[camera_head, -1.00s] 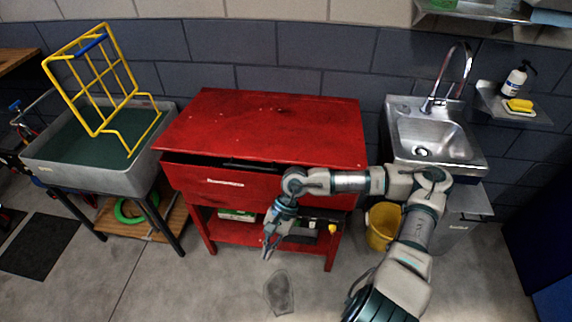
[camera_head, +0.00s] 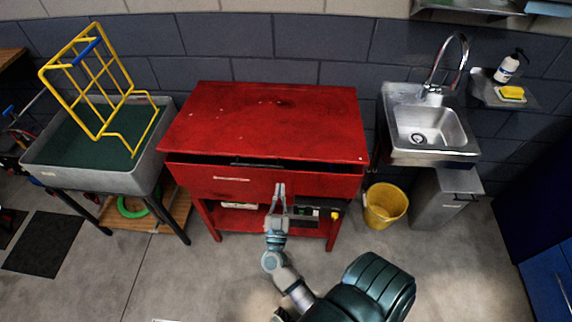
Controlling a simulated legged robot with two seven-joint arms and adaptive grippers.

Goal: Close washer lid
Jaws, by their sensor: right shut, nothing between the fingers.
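The red washer stands in the middle, with its flat red lid (camera_head: 265,118) on top. A dark gap runs between the lid's front edge and the red washer body (camera_head: 215,181), so the lid looks almost level but not flush. My right gripper (camera_head: 280,187) is shut and empty. It points up the picture in front of the washer body, below the lid's front edge. I cannot tell whether it touches the washer. My left gripper is not in view.
A grey basin (camera_head: 60,178) with a yellow rack (camera_head: 88,85) stands at the left. A steel sink (camera_head: 432,125), a yellow bucket (camera_head: 385,205) and a grey bin (camera_head: 440,200) are at the right. The washer's lower shelf holds small items. Floor in front is largely clear.

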